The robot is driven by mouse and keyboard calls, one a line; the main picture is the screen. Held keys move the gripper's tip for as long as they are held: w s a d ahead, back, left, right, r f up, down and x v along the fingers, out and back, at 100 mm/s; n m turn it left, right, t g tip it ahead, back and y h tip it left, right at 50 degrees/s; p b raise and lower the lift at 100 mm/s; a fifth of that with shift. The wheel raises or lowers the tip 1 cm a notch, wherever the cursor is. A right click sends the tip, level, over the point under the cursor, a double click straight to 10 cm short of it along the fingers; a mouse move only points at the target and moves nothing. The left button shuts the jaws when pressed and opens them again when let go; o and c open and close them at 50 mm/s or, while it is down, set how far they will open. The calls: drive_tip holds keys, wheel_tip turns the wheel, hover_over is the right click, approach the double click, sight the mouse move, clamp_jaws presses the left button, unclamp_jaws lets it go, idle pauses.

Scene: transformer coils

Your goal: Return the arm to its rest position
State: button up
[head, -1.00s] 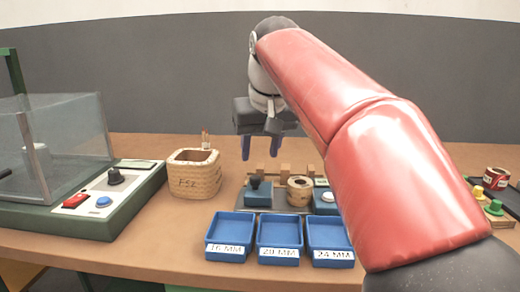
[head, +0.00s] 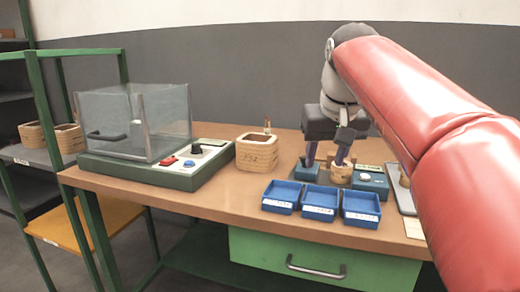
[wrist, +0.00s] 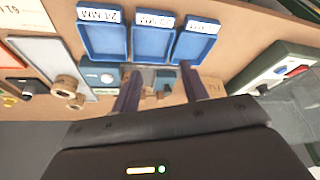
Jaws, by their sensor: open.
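My gripper (head: 327,158) is open, with its two fingers pointing down over the back of the workbench (head: 225,216). In the head view the fingers overlap the small fixture and a tan coil (head: 341,174) behind the blue trays. In the wrist view my gripper (wrist: 158,85) shows both fingers apart with nothing held between them. My red arm reaches in from the right and covers the right part of the bench in the head view.
Three blue trays (head: 320,202) stand at the front edge. A woven basket (head: 257,152) and a tester with a clear cover (head: 140,125) stand to the left. Green shelving (head: 40,110) is at far left. A green drawer (head: 318,262) is under the bench.

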drive_tip(key=s+d+f+t, duration=0.1)
drive_tip(key=s+d+f, duration=0.1)
drive_tip(key=s+f, duration=1.9)
wheel_tip(320, 180, down, 3)
drive_tip(key=shift+d+r+m, duration=0.1)
drive_tip(key=shift+d+m, duration=0.2)
drive_tip(key=shift+m, duration=0.1)
